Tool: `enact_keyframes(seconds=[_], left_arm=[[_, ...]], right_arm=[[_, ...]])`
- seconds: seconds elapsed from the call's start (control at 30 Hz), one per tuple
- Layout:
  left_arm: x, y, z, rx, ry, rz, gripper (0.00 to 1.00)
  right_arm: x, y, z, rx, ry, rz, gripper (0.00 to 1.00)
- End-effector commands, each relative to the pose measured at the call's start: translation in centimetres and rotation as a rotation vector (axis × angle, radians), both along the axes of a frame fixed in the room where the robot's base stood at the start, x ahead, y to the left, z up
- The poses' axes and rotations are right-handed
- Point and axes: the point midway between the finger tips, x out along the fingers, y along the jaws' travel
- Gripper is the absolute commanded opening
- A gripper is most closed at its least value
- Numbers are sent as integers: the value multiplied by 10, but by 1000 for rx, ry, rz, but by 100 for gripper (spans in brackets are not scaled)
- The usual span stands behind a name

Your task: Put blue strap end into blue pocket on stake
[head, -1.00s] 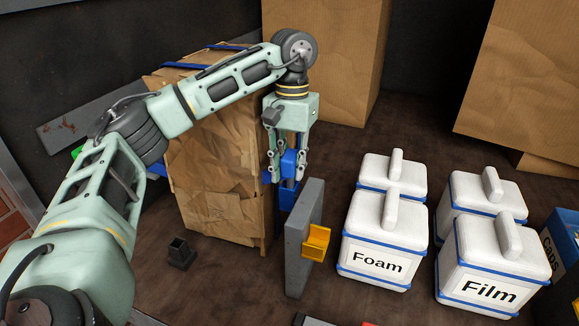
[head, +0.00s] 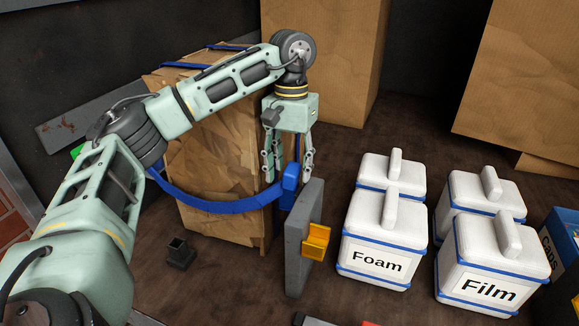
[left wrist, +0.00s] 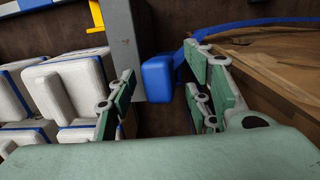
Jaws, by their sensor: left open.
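The blue strap end (head: 290,175) is at the left face of the grey stake (head: 305,240), where the blue pocket sits. Strap end and pocket blend into one blue shape, so I cannot tell how deep the end sits. The blue strap (head: 225,206) runs from it in a sagging curve leftward across the front of the brown box. My left gripper (head: 288,170) is open around the strap end, pointing down, with its fingers apart from it. In the left wrist view the blue block (left wrist: 158,78) shows between the open fingers, beside the stake (left wrist: 120,40). My right gripper is not visible.
The crumpled brown box (head: 215,170) stands left of the stake. A yellow pocket (head: 316,242) is on the stake's right face. White lidded containers marked Foam (head: 378,263) and Film (head: 488,292) stand to the right. A small black socket (head: 180,254) is on the floor at left.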

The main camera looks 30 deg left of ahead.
Motion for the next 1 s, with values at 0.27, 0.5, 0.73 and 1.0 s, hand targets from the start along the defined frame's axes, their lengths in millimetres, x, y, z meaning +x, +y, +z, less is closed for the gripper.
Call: enact_keyframes(seconds=[0.27,0.5,0.73,1.0], left_arm=[[-10,-3,6,15,38,-6,46],[-10,-4,54,10,3,-2,46],[-11,-5,81,7,-13,-1,46],[-12,-5,89,5,-18,-1,46]], right_arm=[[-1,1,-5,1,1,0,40],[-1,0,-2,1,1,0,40],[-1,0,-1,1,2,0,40],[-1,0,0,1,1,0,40]])
